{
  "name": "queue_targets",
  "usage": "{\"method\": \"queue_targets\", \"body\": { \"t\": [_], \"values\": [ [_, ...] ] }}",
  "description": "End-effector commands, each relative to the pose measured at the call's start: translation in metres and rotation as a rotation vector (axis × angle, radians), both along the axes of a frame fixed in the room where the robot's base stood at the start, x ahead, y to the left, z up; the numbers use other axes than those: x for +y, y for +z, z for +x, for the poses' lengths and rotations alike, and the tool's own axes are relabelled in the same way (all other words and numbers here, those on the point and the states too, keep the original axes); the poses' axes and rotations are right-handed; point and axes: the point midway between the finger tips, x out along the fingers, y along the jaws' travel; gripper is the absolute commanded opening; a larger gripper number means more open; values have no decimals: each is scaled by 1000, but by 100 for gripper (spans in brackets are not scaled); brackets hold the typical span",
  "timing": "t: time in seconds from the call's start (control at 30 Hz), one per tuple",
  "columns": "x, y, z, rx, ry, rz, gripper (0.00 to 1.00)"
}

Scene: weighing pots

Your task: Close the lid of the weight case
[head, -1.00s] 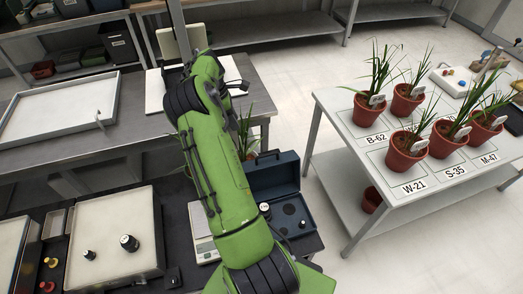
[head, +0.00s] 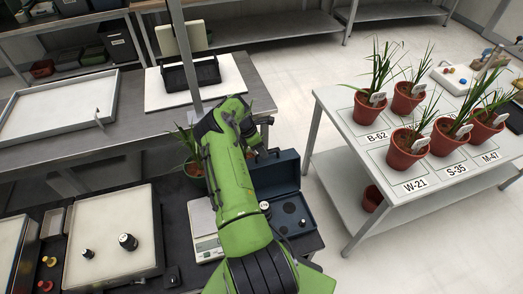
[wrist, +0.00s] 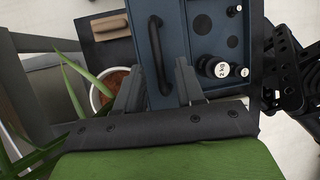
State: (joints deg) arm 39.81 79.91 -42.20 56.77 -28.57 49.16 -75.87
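The weight case (head: 288,212) is a dark blue box on the bench, with its lid (head: 275,172) standing open at the back. In the wrist view the lid's black handle (wrist: 157,55) shows beside the case interior (wrist: 215,42), which holds a black 2 kg weight (wrist: 214,67), smaller weights and empty round recesses. My gripper (wrist: 157,75) is open. In the wrist picture its fingers lie either side of the handle's near end; I cannot tell the depth gap or any contact. In the head view my arm hides the gripper and part of the case.
A scale (head: 205,245) stands left of the case. A potted plant (head: 192,165) is close behind, also beside the gripper in the wrist view (wrist: 100,92). A tray (head: 118,225) with two weights lies left. A table with several potted plants (head: 405,148) stands right, across a floor gap.

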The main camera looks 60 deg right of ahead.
Motion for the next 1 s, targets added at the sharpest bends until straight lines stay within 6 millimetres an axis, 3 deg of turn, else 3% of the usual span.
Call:
{"method": "queue_targets", "body": {
  "t": [0.3, 0.53, 1.0],
  "values": [
    [-1, -4, -1, -1, 1, -1, 36],
    [-1, -4, -1, -1, 1, -1, 1],
    [-2, -3, 2, -10, 1, -9, 0]
  ]
}}
